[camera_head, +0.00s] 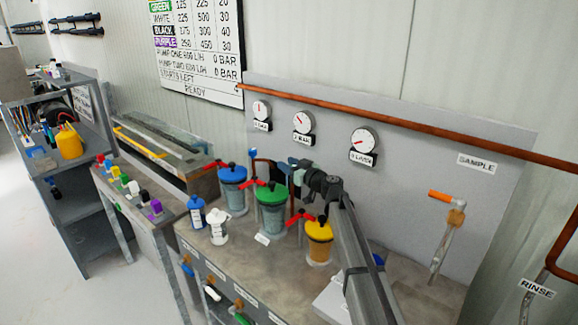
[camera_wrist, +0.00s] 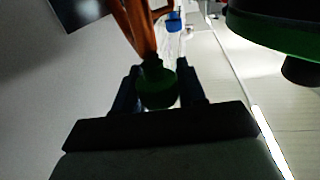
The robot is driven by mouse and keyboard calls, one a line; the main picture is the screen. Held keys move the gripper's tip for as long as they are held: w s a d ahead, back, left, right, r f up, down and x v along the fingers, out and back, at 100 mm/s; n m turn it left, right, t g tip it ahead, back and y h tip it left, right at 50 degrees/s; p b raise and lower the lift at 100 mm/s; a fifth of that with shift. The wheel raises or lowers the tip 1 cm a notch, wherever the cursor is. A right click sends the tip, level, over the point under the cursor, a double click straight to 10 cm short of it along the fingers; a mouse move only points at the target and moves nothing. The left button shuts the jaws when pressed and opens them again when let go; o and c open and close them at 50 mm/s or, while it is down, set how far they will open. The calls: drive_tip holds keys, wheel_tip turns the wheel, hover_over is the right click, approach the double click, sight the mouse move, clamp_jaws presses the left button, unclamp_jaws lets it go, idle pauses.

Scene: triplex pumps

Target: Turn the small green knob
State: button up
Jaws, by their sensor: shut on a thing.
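The small green knob (camera_wrist: 156,90) shows in the wrist view on a valve fitting at the foot of a copper pipe. My gripper (camera_wrist: 158,84) has one dark finger on each side of it and is shut on the knob. In the head view my gripper (camera_head: 291,172) is above and behind the green-lidded canister, in front of the grey panel. I cannot make out the small green knob there, where my gripper and arm cover that spot.
The green-lidded canister (camera_head: 271,210) stands close below my gripper, between a blue-lidded canister (camera_head: 233,190) and a yellow canister (camera_head: 318,243). A small blue knob (camera_head: 252,152) is just left. Three gauges (camera_head: 302,121) and a copper pipe (camera_head: 420,126) are on the panel.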

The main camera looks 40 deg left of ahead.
drive_tip(key=shift+c, duration=0.8)
drive_tip(key=shift+s+n+g, duration=0.15)
drive_tip(key=shift+n+g, duration=0.65)
drive_tip(key=shift+g, duration=0.45)
drive_tip(key=shift+s+n+g, duration=0.1)
drive_tip(key=shift+n+g, duration=0.7)
drive_tip(key=shift+g, duration=0.45)
drive_tip(key=o, duration=1)
drive_tip(key=shift+c, duration=0.2)
drive_tip(key=shift+d, duration=0.1)
drive_tip(key=w+d, duration=0.1)
drive_tip(key=d, duration=1)
drive_tip(key=shift+w+d, duration=0.2)
drive_tip(key=shift+d, duration=0.2)
